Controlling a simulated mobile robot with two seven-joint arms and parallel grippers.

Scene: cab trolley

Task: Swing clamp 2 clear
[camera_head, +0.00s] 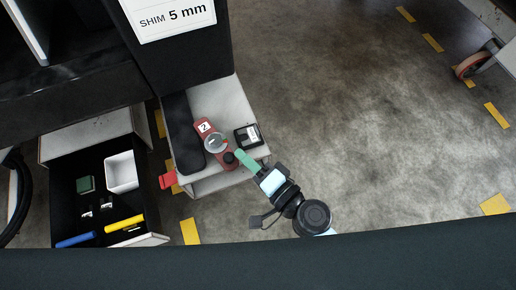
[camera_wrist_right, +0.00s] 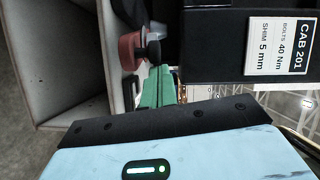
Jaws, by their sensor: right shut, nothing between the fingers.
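Clamp 2 is a red arm with a white "2" label (camera_head: 204,127), a round grey disc at its middle and a black knob (camera_head: 229,158) at its near end. It lies on a light grey ledge beside a long black bar (camera_head: 181,130). My right gripper (camera_head: 241,157) has its green fingers shut and empty, with the tips right beside the black knob. In the right wrist view the red clamp end (camera_wrist_right: 129,50) and knob (camera_wrist_right: 153,52) show just beyond the fingers (camera_wrist_right: 158,88). I cannot tell whether they touch. My left gripper is out of view.
A small black box (camera_head: 248,137) sits on the ledge right of the clamp. A red tab (camera_head: 168,180) sticks out at the ledge's lower left. A black drawer (camera_head: 70,210) holds a white cup (camera_head: 122,172) and tools. Open floor lies to the right.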

